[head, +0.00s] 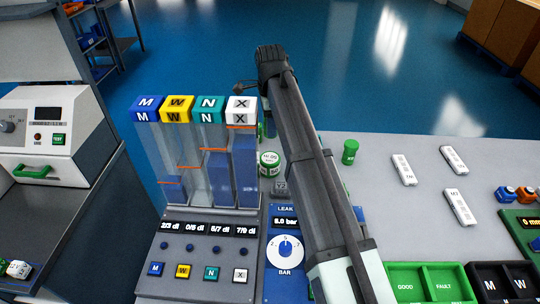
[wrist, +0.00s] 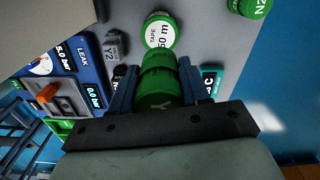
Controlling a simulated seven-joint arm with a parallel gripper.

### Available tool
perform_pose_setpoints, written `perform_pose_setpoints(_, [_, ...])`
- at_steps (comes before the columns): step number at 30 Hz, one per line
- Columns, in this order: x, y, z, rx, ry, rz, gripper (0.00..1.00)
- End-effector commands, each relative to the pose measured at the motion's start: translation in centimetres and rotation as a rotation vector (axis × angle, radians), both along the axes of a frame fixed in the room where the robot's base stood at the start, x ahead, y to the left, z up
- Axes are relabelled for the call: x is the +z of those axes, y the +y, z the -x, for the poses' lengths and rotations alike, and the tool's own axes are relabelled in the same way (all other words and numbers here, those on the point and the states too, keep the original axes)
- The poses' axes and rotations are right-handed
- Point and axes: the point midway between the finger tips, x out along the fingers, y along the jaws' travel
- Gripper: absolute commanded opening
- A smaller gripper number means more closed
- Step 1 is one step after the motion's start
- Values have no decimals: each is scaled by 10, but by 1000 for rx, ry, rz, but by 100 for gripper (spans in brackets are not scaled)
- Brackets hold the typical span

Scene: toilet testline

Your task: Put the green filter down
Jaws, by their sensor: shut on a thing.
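In the wrist view the green filter (wrist: 158,82) is a ridged green cylinder with a Y on its near end. My gripper (wrist: 155,85) is shut on it, with one dark blue finger on each side. Whether the filter touches anything below cannot be told. In the head view my arm crosses the middle of the picture and hides the gripper and the filter.
A green tape roll (head: 269,158) and a small grey Y2 block (head: 281,187) stand beside my arm. A green cylinder (head: 350,152) stands to the right. The leak panel (head: 285,245) and tube unit (head: 200,225) lie left. Grey bench (head: 410,205) is bare between white remotes.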

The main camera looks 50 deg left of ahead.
Motion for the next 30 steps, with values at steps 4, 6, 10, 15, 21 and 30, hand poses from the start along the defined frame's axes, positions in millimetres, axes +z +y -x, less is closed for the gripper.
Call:
perform_pose_setpoints(4, [-15,1,2,0,1,1,14])
perform_pose_setpoints(6, [-26,0,2,1,1,2,14])
perform_pose_setpoints(10, [-48,0,2,1,1,2,14])
perform_pose_setpoints(15, [-62,0,1,1,-1,-1,14])
perform_pose_setpoints(21, [-81,0,1,1,1,1,14])
perform_pose_setpoints(30, [-98,0,1,2,-1,-1,14])
